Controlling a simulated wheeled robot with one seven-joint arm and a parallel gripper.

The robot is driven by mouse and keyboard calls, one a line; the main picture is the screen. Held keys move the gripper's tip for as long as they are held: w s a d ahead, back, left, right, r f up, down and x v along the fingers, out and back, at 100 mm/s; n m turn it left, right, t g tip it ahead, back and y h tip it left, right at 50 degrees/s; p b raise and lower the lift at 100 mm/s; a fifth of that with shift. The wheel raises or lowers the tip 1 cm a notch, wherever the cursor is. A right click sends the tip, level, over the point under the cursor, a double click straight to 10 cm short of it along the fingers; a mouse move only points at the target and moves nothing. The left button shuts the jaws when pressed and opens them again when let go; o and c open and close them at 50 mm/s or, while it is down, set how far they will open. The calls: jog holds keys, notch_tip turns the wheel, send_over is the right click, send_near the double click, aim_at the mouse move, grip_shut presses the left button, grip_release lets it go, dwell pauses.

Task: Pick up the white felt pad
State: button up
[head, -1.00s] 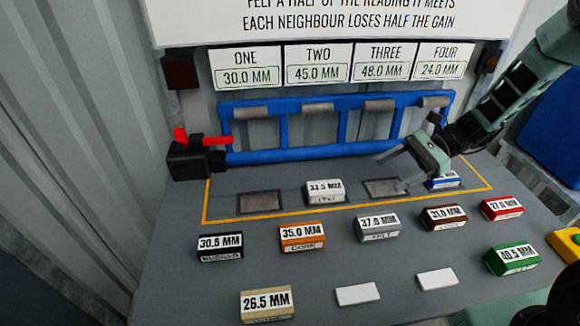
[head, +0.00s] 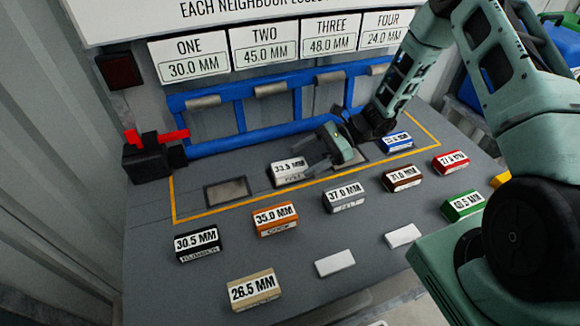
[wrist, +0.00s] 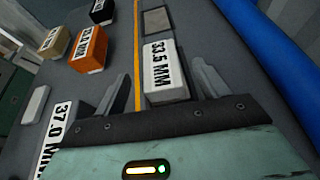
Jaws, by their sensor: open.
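A white block marked 33.5 MM (head: 289,174) stands in the second place of the yellow-outlined strip; the smaller word on its side is too blurred to read. It also shows in the wrist view (wrist: 163,72). My gripper (head: 316,160) is open and empty, just right of this block in the head view. In the wrist view my gripper (wrist: 160,74) has one finger on each side of the block's near end, with gaps showing. Two plain flat white pieces, one left (head: 335,263) and one right (head: 402,235), lie near the table's front.
A grey 37.0 MM block (head: 345,198), an orange 35.0 MM block (head: 276,218) and a brown block (head: 402,178) stand in front. A blue block (head: 397,142) is at the strip's right. A blue rack (head: 240,115) stands behind. The left recess (head: 227,191) is empty.

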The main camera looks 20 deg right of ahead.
aim_at(291, 165)
jog(key=p+x, duration=0.2)
jog(key=x, duration=0.2)
jog(key=shift+a, duration=0.2)
jog(key=shift+a+f, duration=0.3)
jog(key=shift+a, duration=0.15)
jog(key=c, duration=1.1)
